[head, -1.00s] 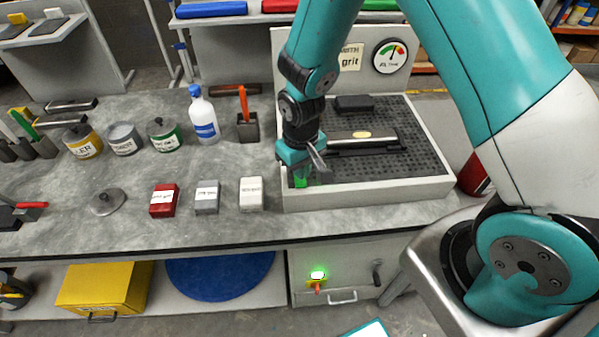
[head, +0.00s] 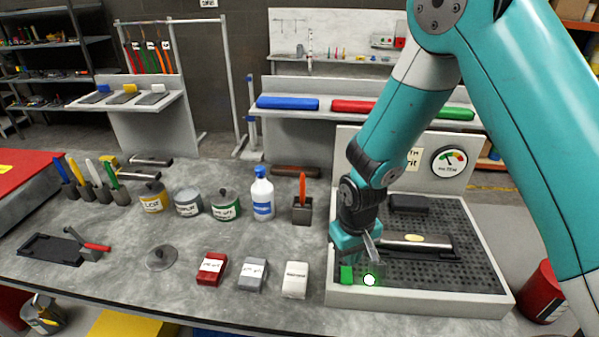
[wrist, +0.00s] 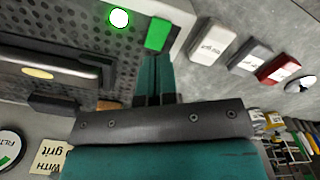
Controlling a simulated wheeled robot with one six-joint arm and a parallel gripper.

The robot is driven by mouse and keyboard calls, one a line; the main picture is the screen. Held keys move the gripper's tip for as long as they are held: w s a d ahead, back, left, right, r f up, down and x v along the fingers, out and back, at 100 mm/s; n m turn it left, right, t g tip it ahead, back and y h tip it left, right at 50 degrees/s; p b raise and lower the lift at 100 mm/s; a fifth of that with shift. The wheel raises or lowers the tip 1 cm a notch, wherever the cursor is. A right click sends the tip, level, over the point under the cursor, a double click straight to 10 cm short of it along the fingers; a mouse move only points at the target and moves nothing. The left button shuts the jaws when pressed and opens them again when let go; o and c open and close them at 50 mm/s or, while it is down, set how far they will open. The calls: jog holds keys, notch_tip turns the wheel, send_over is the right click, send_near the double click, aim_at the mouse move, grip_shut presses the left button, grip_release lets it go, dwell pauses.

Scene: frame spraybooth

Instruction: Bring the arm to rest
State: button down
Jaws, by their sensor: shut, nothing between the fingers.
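My gripper (head: 345,254) points down over the left part of the perforated grey tray (head: 420,303), just above a small green block (head: 346,275). In the wrist view its two teal fingers (wrist: 155,72) lie together, shut with nothing between them. The green block (wrist: 157,35) shows just beyond the fingertips there; I cannot tell whether they touch it. My arm is bent, reaching down from the upper right.
Red (head: 212,268), grey (head: 253,273) and white (head: 295,280) blocks stand left. Behind them are cans (head: 188,202) and a bottle (head: 262,198). A red can (head: 543,295) is at right.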

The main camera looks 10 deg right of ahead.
jog(key=shift+a+r, duration=0.15)
jog(key=shift+r, duration=0.1)
jog(key=s+a+r+n+y+b, duration=0.2)
jog(key=s+r+b, duration=0.3)
jog(key=s+r, duration=0.2)
jog(key=s+a+r+n+y+b, duration=0.2)
jog(key=s+r+b, duration=0.2)
jog(key=s+r, duration=0.4)
jog(key=s, duration=0.3)
jog(key=shift+s+n+b, duration=0.3)
jog(key=shift+b, duration=0.05)
jog(key=shift+a, duration=0.1)
jog(key=n+h+b, duration=0.4)
jog(key=n+b, duration=0.1)
jog(key=n, duration=0.2)
send_over(347, 269)
notch_tip(347, 269, down, 8)
jog(key=shift+a+f, duration=0.1)
jog(key=shift+f, duration=0.15)
notch_tip(347, 269, down, 14)
jog(key=shift+r+p, duration=0.15)
jog(key=shift+p, duration=0.95)
